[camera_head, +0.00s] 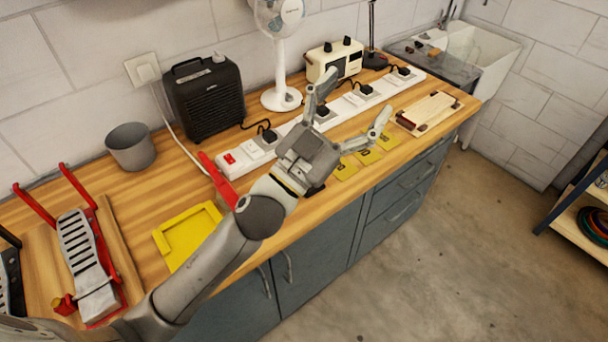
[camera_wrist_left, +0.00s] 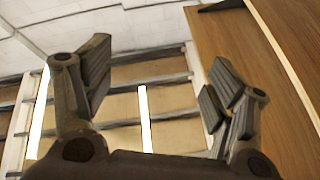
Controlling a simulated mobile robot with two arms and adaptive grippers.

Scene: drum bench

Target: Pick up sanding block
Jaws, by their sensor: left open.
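I cannot pick out the sanding block with certainty in either view. A pale, flat wooden piece with dark corners (camera_head: 428,112) lies at the right end of the bench. My left gripper (camera_head: 350,112) is open, its two fingers spread wide over the bench, short of that piece. No object shows between the fingers. In the left wrist view the open fingers (camera_wrist_left: 160,92) frame pale tan panels crossed by grey bars, with brown wood at the right. The gripper and forearm hide part of the bench front. My right gripper is not in view.
A long white power strip (camera_head: 252,154) with plugs runs along the bench. Behind it stand a black heater (camera_head: 205,97), a white fan (camera_head: 281,98) and a cream radio (camera_head: 334,60). Several yellow cards (camera_head: 368,157), a yellow tray (camera_head: 180,240) and a grey cup (camera_head: 131,147) take up bench space.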

